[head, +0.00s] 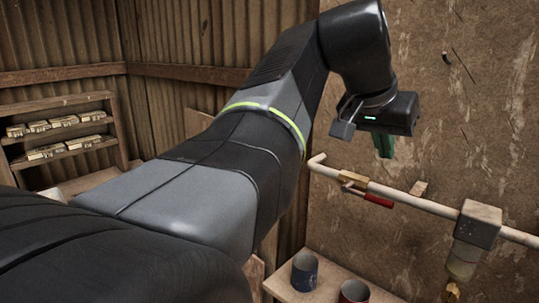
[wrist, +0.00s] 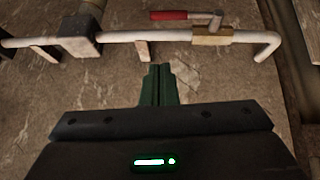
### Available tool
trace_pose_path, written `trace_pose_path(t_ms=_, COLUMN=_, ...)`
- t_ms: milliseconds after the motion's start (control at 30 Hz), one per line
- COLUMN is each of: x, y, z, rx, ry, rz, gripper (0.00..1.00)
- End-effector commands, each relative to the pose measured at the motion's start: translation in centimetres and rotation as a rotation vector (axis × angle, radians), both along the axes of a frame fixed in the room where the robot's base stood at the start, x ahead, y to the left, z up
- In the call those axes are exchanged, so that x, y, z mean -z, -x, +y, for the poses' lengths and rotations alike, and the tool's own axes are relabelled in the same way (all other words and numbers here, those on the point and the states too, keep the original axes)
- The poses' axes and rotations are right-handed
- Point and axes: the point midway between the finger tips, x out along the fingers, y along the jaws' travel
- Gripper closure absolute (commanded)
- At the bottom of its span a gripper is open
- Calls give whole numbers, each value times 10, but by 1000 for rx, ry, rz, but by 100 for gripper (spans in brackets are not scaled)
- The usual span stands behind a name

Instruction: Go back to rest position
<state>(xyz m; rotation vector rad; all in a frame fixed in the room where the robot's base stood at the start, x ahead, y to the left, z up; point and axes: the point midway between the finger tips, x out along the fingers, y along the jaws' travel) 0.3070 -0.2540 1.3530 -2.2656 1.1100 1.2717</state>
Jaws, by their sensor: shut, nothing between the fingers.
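My gripper (head: 385,146) hangs at the upper right of the head view, in front of the worn wall, with its green fingers pointing down. In the wrist view the green fingers (wrist: 159,84) lie together with nothing between them. The gripper is apart from the pipe below it. My arm crosses the head view from the lower left to the upper right and hides part of the place behind it.
A white pipe (head: 413,200) with a red-handled valve (head: 378,200) and a grey box (head: 479,224) runs along the wall. A blue cup (head: 304,272) and a red cup (head: 354,291) stand on a wooden surface below. A shelf (head: 62,104) holding several tile-like blocks stands at left.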

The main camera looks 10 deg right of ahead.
Motion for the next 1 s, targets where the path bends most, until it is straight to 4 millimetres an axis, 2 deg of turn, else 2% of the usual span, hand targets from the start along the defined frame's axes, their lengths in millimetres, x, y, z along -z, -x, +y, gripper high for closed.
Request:
trace_pose_path(t_ms=200, x=-23, y=10, z=12, rx=-1, ry=1, rz=0, gripper=100)
trace_pose_path(t_ms=600, x=-28, y=12, z=14, rx=0, ry=-1, rz=1, gripper=100)
trace_pose_path(t_ms=767, x=-23, y=10, z=12, rx=1, ry=-1, rz=3, gripper=100)
trace_pose_path(t_ms=1000, x=8, y=-3, z=-4, rx=2, ry=-3, rz=5, gripper=100)
